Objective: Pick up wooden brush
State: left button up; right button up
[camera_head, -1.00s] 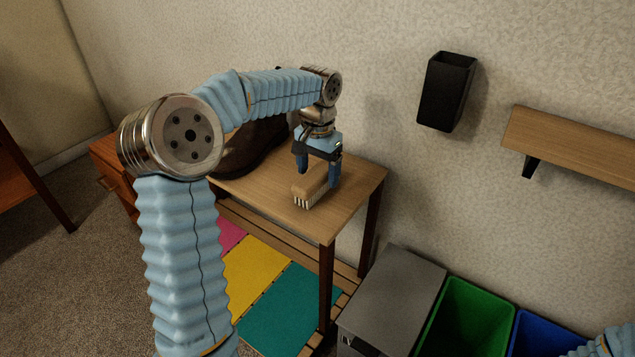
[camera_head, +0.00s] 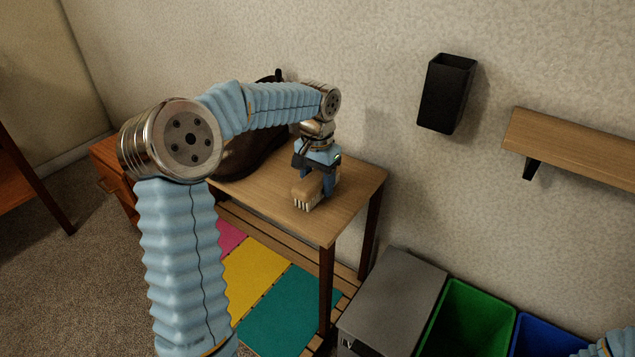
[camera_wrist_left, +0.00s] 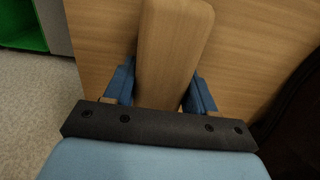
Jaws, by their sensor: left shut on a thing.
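The wooden brush (camera_head: 305,191) lies on the wooden table (camera_head: 338,209), with its pale bristles showing at the near end. My left gripper (camera_head: 317,183) is lowered over it from above, with its blue fingers on either side of the brush. In the left wrist view the brush's wooden back (camera_wrist_left: 172,50) runs between the two fingers (camera_wrist_left: 160,92), which are shut on it. The brush still appears to be at table level. The fingertips are partly hidden by the brush. Of my right arm, only a piece shows at the lower right corner; its gripper is not visible.
A dark brown bag-like object (camera_head: 245,155) stands on the table behind my left arm. A black wall holder (camera_head: 446,93) and a wooden shelf (camera_head: 570,145) are on the wall. A grey bin (camera_head: 395,300), a green bin (camera_head: 468,318) and a blue bin (camera_head: 540,335) stand right of the table.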

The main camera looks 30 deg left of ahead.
pick_arm(q)
jog(key=shift+r, duration=0.3)
notch_tip(320, 180, up, 2)
jog(key=shift+r, duration=0.15)
jog(key=s+r, duration=0.1)
jog(key=r, duration=0.1)
jog(key=s+r, duration=0.3)
jog(key=shift+s+a+r, duration=0.2)
jog(key=shift+s+r, duration=0.05)
jog(key=shift+r, duration=0.15)
jog(key=s+r, duration=0.4)
jog(key=s, duration=0.5)
jog(key=shift+s+a+r+b, duration=0.2)
jog(key=shift+s+a+b, duration=0.05)
jog(key=shift+a+b, duration=0.1)
